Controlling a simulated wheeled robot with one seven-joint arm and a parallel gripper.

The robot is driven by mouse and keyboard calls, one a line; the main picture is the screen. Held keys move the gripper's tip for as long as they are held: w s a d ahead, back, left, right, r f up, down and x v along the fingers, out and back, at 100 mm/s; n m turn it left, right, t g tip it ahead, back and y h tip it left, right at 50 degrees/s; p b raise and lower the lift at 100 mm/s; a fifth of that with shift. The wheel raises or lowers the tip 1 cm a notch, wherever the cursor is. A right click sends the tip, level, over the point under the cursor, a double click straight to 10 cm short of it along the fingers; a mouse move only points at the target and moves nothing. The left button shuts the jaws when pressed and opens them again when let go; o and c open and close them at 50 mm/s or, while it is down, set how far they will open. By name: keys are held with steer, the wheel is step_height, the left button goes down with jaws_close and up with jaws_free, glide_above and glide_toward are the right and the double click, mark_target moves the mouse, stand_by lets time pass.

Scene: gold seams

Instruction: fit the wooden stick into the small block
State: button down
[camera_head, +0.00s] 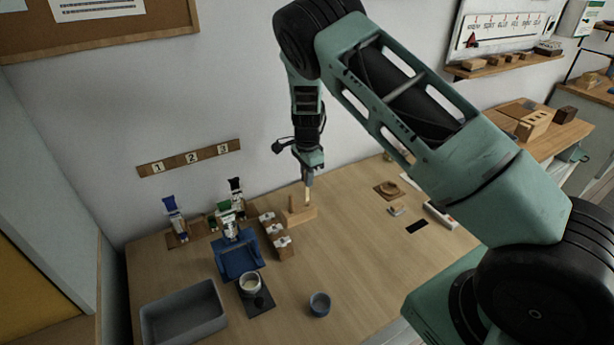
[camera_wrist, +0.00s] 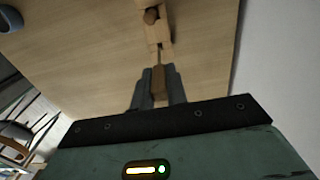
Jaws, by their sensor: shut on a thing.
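The small block (camera_head: 299,215) is pale wood and lies on the table below my gripper. An upright round peg (camera_head: 291,203) stands at its left part. In the wrist view the block (camera_wrist: 156,35) is ahead of the fingertips, with the peg (camera_wrist: 151,16) beyond. My gripper (camera_head: 308,180) points down and is shut on the wooden stick (camera_head: 307,196). In the wrist view my gripper (camera_wrist: 159,78) has the stick's brown part (camera_wrist: 159,85) between its fingers. The stick's tip is at or just above the block's right part; I cannot tell whether it is inside.
Left of the block are a brown rack with white pieces (camera_head: 277,237), a blue holder (camera_head: 238,261), a cup (camera_head: 250,284) and a grey tray (camera_head: 183,312). A grey cup (camera_head: 319,304) stands in front. A brown coaster (camera_head: 387,190) lies right. The table's middle is clear.

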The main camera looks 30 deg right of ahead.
steer(key=shift+f+b, duration=1.85)
steer(key=shift+f, duration=1.1)
stand_by(2.5)
steer(key=c, duration=1.3)
jaws_free()
steer(key=shift+r, duration=0.1)
steer(key=shift+r+p, duration=1.65)
steer(key=shift+r, duration=0.8)
